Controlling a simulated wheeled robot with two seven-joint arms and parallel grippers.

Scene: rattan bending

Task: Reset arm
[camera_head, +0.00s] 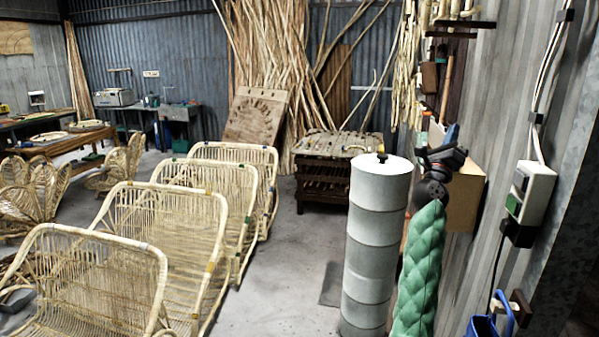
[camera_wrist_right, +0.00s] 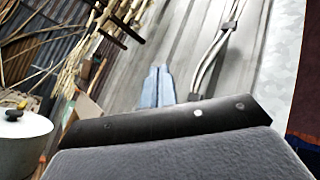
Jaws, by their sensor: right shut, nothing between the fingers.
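My right gripper (camera_head: 451,133) is raised in front of the corrugated wall at the right of the head view, its blue fingers pointing up. In the right wrist view the blue fingers (camera_wrist_right: 157,72) lie together, shut, with nothing between them. The dark wrist housing fills the bottom of that view. I cannot make out my left gripper in the head view.
A tall pale cylinder (camera_head: 374,240) with a black knob stands left of my right arm; its top (camera_wrist_right: 22,130) shows in the wrist view. A wall box (camera_head: 531,195) with cables is at right. Rattan chairs (camera_head: 150,225) fill the left. Grey floor (camera_head: 285,270) is clear between.

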